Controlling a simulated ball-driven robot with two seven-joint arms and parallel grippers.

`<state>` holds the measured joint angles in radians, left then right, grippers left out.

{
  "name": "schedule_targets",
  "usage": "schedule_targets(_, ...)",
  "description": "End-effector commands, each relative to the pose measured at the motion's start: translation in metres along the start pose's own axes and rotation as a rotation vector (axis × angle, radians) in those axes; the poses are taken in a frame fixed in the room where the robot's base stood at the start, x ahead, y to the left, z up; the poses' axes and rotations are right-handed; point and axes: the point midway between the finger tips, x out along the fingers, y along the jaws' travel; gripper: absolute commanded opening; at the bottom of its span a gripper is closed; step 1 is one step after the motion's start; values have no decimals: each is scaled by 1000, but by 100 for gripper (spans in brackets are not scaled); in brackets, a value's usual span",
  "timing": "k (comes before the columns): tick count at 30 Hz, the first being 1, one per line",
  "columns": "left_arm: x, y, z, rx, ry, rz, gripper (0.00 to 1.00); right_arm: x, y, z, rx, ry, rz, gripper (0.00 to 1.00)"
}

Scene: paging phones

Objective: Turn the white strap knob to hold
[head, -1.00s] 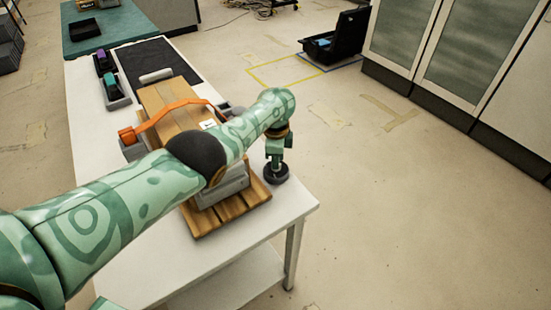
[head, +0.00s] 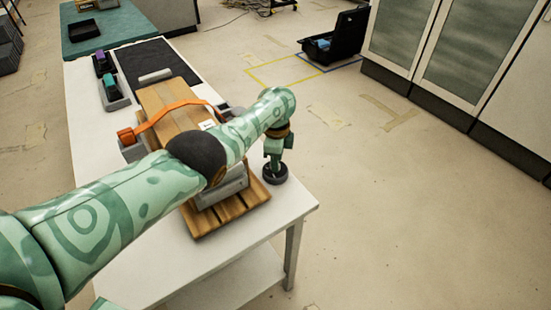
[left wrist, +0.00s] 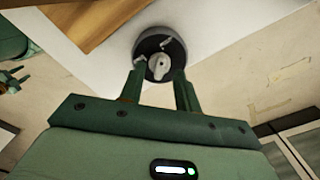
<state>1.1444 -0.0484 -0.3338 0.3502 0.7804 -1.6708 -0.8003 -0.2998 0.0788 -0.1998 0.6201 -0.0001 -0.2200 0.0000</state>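The white strap knob (left wrist: 159,66) sits in the middle of a dark round dial (left wrist: 148,42) with small pale marks around it. The knob's long side runs roughly up and down in the left wrist view. My left gripper (left wrist: 159,78) is open, with one finger on either side of the knob and a visible gap to it. I cannot tell how far the fingertips stand above the dial. In the head view my left gripper (head: 277,160) points down at the dial (head: 275,178) near the table's right corner, and the knob is mostly hidden.
A wooden box (head: 163,97) with an orange strap (head: 170,113) stands on a wooden board (head: 212,220), left of the dial and partly behind my left arm. Phones in grey cradles (head: 113,98) and a black mat (head: 165,62) lie farther back on the white table (head: 300,205).

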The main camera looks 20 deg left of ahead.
Motion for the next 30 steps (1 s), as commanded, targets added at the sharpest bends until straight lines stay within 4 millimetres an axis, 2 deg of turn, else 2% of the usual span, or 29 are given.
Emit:
schedule_targets(6, 0, 0, 2, -2, -3, 2, 33, -1, 0, 0, 0, 0, 0, 40)
schedule_targets(10, -14, 0, 2, -2, -3, 0, 33, -10, 1, -3, 0, 5, 2, 40)
schedule_targets(14, -46, 0, 1, -1, -2, -2, 33, -29, 3, -8, 0, 16, 6, 40)
schedule_targets(21, -115, -1, 0, -1, -1, -4, 33, -71, 6, -18, -1, 36, 13, 40)
schedule_targets(25, -141, 0, -1, 0, -1, -3, 33, -87, 8, -21, -1, 42, 15, 40)
schedule_targets(30, -160, 0, -1, 0, -2, 0, 33, -98, 9, -23, -1, 46, 17, 40)
